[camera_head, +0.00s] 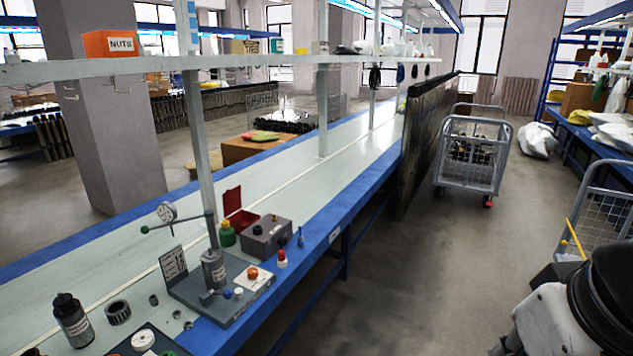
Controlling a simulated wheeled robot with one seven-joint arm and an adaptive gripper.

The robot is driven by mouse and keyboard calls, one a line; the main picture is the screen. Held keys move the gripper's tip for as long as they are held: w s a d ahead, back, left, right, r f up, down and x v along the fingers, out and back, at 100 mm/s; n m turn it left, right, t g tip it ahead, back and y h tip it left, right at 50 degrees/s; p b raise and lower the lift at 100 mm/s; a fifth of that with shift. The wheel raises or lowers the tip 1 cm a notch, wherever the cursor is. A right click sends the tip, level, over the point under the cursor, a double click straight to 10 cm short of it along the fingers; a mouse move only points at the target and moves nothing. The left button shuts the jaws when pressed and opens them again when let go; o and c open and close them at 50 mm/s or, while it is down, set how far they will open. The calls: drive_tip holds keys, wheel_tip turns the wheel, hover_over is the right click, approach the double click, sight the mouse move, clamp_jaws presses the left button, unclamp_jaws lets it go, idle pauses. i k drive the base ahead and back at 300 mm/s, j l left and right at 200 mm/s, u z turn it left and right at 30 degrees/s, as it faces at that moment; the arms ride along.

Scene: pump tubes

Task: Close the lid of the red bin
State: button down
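The red bin (243,220) is a small box on the workbench, beyond the grey control box. Its red lid (232,199) stands up, open, at the bin's left. The bin's front is partly hidden by the green bottle and the grey box. White and black parts of my own arm show at the lower right, well away from the bin. My gripper's fingers do not show.
The grey box (266,238) and a green bottle (227,236) stand close by the bin. A gauge stand (213,268) with a post rises in front at left. A shelf (200,68) runs above the bench (330,185). A wire cart (470,160) stands in the aisle; the floor (400,280) nearby is clear.

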sight(231, 199)
drive_tip(key=i+j+z, duration=0.1)
drive_tip(key=i+z, duration=0.4)
drive_tip(key=i, duration=1)
drive_tip(key=i+u, duration=1.45)
